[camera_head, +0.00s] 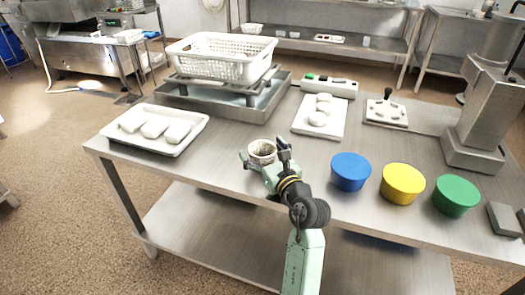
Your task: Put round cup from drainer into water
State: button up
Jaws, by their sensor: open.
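A small round cup (262,149), pale-rimmed with a speckled brownish inside, is near the middle of the steel table. My gripper (264,158) is open around it, one finger on the cup's left and the other on its right. I cannot tell whether the fingers touch it. My gripper hides the cup's lower part, so I cannot tell what it rests on. A shallow steel tray (262,108) at the back holds a rack with a white perforated basket (222,67) on top. I cannot make out water clearly.
A white tray (198,121) with several pale pieces is at left. A white board (333,128) with pale lumps lies behind. Blue (350,173), yellow (403,185) and green (456,197) round tubs stand at right. A steel machine (478,130) stands far right.

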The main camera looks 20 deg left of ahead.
jog(key=shift+r, duration=0.25)
jog(key=b+v, duration=0.2)
jog(key=v, duration=0.8)
jog(key=shift+s+d+f, duration=0.1)
jog(key=shift+s+d, duration=0.55)
jog(key=shift+s, duration=0.1)
